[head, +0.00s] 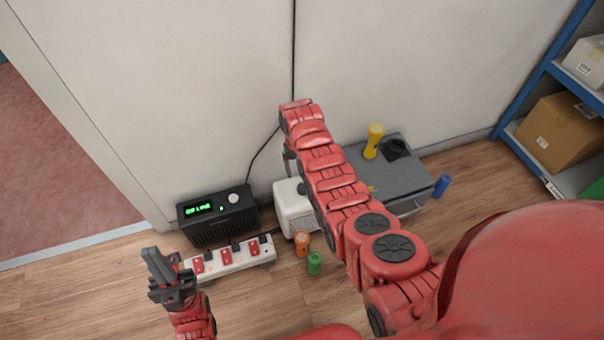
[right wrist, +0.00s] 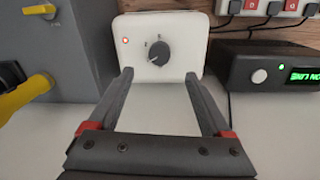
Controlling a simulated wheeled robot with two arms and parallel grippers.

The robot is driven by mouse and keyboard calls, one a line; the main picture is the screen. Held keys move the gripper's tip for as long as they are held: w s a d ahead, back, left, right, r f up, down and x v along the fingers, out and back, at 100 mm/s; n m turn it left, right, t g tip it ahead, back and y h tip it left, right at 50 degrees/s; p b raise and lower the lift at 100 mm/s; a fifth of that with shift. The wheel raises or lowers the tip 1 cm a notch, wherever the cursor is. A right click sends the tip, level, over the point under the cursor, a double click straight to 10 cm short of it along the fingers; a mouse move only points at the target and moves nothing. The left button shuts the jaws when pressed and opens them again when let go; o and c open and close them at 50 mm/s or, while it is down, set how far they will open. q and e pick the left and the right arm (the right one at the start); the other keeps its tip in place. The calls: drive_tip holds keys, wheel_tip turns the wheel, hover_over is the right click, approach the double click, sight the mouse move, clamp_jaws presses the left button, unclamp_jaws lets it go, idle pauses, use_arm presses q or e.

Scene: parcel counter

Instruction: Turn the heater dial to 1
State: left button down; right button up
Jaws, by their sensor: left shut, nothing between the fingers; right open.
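The heater is a white box (head: 293,207) partly covered by my right arm in the head view. In the right wrist view its white face (right wrist: 187,38) carries a dark round dial (right wrist: 159,53), small marks beside it and a lit red lamp. The marks are too small to read, so I cannot tell the dial's setting. My right gripper (right wrist: 158,76) is open, its fingers either side of the dial in the picture, with nothing between them. My left gripper (head: 168,272) is shut and empty, near the power strip.
A black box with a green display (head: 217,217) and a white power strip with red switches (head: 228,259) stand left of the heater. A grey box (head: 405,178) with a yellow handle (head: 373,142) stands right. Orange (head: 302,243) and green (head: 315,263) cylinders stand in front.

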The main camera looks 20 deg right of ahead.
wheel_tip(320, 180, up, 8)
drive_tip(key=p, duration=0.1)
drive_tip(key=shift+a+f+p, duration=0.15)
drive_tip(key=shift+a+p, duration=0.1)
drive_tip(key=shift+p, duration=0.05)
idle(0.3)
